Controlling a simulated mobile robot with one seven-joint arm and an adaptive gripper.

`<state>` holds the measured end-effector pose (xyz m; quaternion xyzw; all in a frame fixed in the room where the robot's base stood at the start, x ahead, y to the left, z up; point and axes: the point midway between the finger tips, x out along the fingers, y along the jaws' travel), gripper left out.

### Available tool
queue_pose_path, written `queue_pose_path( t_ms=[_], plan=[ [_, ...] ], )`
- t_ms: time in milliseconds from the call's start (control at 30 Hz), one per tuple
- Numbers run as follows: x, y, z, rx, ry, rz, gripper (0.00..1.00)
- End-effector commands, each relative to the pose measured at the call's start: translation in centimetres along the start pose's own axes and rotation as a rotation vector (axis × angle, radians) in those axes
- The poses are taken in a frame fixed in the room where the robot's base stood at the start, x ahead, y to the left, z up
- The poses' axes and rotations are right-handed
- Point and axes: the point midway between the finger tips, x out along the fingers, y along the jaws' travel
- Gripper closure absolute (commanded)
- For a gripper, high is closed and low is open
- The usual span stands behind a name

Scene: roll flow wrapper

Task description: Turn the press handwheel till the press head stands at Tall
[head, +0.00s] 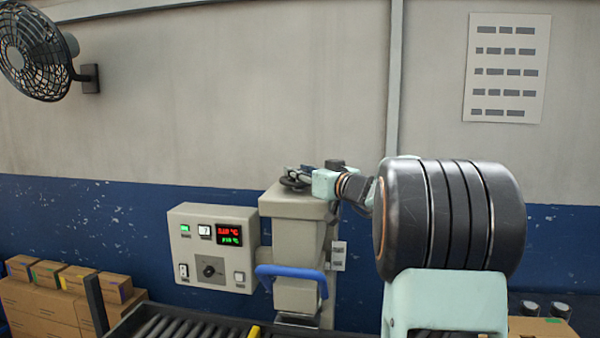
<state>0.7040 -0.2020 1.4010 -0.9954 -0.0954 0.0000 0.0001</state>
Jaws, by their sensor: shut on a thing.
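The press (290,235) is a beige column with a blue curved handle (285,272) at its front. The dark handwheel (291,183) lies on top of the column and is small in the head view. My gripper (304,174) reaches in from the right and is shut on the handwheel. The fingers and wrist hide part of the wheel. A small pale plate (338,255) with dark marks is on the column's right side. Its marks are too small to read, so I cannot tell the press head's height setting.
A control box (212,246) with lit displays and a dark knob stands left of the press. A roller conveyor (185,327) runs below. Cardboard boxes (50,305) are stacked at the lower left. A fan (35,52) hangs on the wall. My arm fills the right side.

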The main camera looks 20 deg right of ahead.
Motion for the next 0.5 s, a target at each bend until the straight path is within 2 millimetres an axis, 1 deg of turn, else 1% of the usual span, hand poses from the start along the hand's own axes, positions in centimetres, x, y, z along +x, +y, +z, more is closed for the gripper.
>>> queue_pose_path(
  t_ms=[33,67,100,500],
  plan=[
    [-0.01,0.0,-0.01,0.0,0.0,0.0,0.9],
    [-0.01,0.0,-0.01,0.0,0.0,0.0,0.94],
    [-0.01,0.0,0.0,0.0,0.0,0.0,0.94],
    [0.19,-0.09,0.77,-0.005,-0.007,0.033,0.95]
  ],
)
